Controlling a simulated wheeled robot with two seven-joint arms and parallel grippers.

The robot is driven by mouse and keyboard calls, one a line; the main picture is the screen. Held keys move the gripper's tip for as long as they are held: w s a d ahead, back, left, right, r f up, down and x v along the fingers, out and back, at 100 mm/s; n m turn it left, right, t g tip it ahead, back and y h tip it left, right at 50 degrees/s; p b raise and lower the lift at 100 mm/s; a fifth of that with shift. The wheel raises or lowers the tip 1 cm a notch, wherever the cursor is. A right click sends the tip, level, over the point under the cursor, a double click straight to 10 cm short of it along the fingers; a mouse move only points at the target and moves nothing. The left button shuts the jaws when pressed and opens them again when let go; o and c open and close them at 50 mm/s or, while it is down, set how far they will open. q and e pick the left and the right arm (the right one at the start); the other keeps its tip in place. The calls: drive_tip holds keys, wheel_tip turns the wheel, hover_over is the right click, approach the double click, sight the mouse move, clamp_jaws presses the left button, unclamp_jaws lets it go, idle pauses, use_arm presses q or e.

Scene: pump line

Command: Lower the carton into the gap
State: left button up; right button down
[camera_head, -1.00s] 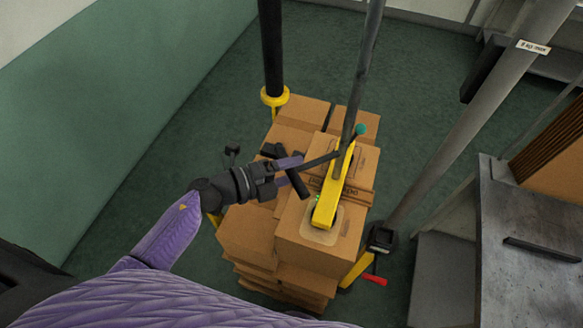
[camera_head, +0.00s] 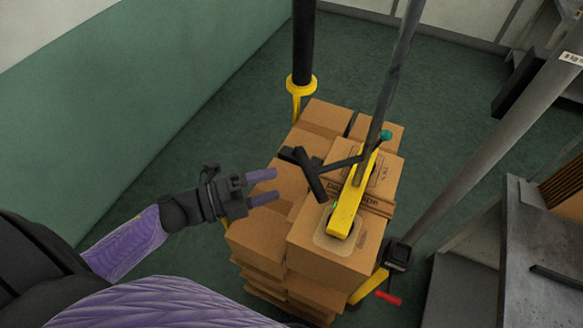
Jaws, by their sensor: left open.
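The carton (camera_head: 325,263) is brown and sits under the yellow lifting arm (camera_head: 347,207), whose foot is on its top. It is at the near right of a stack of brown cartons (camera_head: 282,188). Whether it rests on the cartons below or hangs just above them, I cannot tell. The lifter has a black handle (camera_head: 313,180) sticking out to the left. My left gripper (camera_head: 268,186) is open and empty, its two purple fingers pointing at the handle but apart from it. The gap around the carton is mostly hidden. My right gripper is not in view.
A black post with a yellow collar (camera_head: 301,85) stands behind the stack. A grey slanted pole (camera_head: 480,150) rises at the right, with a red lever (camera_head: 388,298) near its foot. A grey metal cabinet (camera_head: 535,240) is at the far right. Green floor is clear to the left.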

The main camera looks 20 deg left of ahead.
sight(317, 169)
use_arm(q)
drive_tip(key=shift+n+t, duration=0.3)
drive_tip(key=p+x, duration=0.1)
drive_tip(key=x, duration=0.9)
drive_tip(key=shift+f, duration=0.2)
drive_tip(key=shift+c, duration=0.3)
clamp_jaws()
